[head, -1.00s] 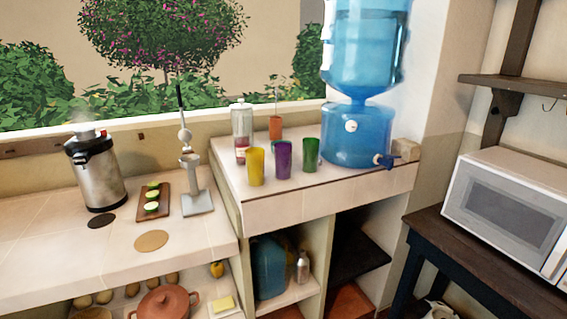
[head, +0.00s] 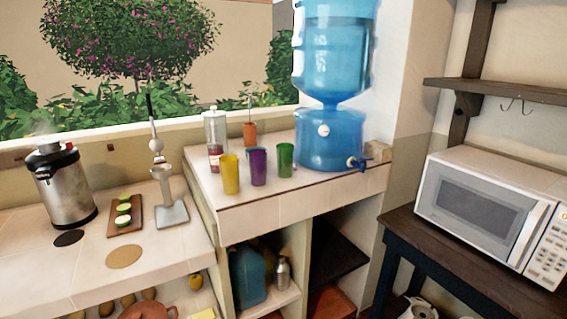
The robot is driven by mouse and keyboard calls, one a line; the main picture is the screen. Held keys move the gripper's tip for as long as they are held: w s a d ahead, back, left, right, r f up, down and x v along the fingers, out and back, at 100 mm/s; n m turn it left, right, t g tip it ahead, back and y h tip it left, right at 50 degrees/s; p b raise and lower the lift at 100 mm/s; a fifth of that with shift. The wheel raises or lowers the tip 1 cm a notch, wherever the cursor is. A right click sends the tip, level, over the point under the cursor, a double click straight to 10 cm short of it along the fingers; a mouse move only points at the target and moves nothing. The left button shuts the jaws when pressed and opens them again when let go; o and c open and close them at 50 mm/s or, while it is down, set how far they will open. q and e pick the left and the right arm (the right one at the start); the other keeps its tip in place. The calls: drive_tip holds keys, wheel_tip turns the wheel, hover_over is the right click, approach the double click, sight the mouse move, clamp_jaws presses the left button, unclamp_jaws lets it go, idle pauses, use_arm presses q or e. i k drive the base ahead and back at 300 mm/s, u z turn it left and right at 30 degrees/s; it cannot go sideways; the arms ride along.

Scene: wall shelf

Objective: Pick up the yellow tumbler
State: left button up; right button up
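The yellow tumbler (head: 231,175) stands upright on the raised tiled counter (head: 290,193), near its front left part. A purple tumbler (head: 258,167) stands just right of it, and a green tumbler (head: 285,160) stands right of the purple one. Neither of my grippers shows in the head view.
A blue water dispenser (head: 331,140) stands behind and right of the tumblers. A glass bottle (head: 215,142) and an orange cup (head: 250,134) stand behind them. The lower counter at left holds a metal urn (head: 66,188) and a juicer (head: 170,208). A microwave (head: 485,212) stands at right.

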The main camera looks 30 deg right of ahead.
sight(229, 165)
drive_tip(key=z, duration=0.3)
drive_tip(key=k, duration=0.7)
drive_tip(key=z, duration=0.5)
drive_tip(key=k, duration=0.55)
drive_tip(key=z, duration=0.9)
drive_tip(key=i, duration=1.05)
drive_tip(key=u, duration=0.45)
